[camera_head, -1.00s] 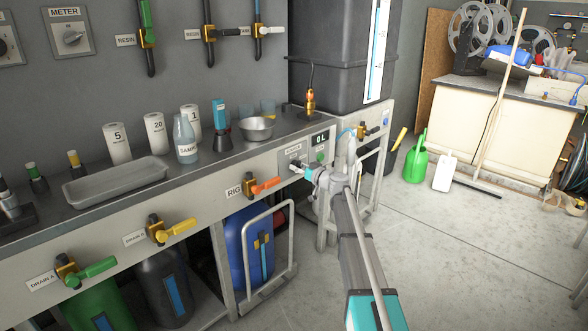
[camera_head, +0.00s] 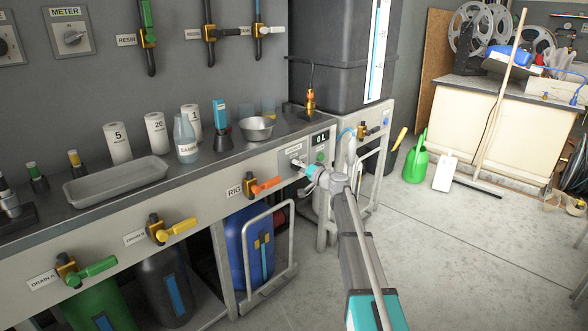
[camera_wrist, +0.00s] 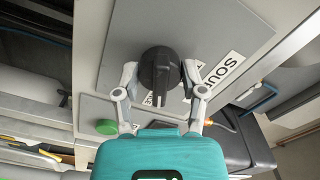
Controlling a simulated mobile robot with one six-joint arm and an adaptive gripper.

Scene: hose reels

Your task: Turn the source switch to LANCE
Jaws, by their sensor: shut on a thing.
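The source switch (camera_wrist: 158,72) is a round black knob with a raised grip, on a grey plate (camera_wrist: 105,50) in the wrist view. A label reading "SOU…" (camera_wrist: 230,64) is beside it, partly hidden by a finger; the position markings are mostly covered, so I cannot read the knob's setting. My gripper (camera_wrist: 160,78) has one finger on each side of the knob and is shut on it. In the head view my gripper (camera_head: 304,168) is at the switch panel (camera_head: 292,157) on the bench front, and the knob is mostly hidden.
A green button (camera_wrist: 106,127) is close to the knob. In the head view, the display reading "0 L" (camera_head: 320,139) is just above right. The orange RIG valve handle (camera_head: 266,185) is to the left, and a metal frame (camera_head: 368,185) stands to the right. Open floor (camera_head: 440,240) lies right.

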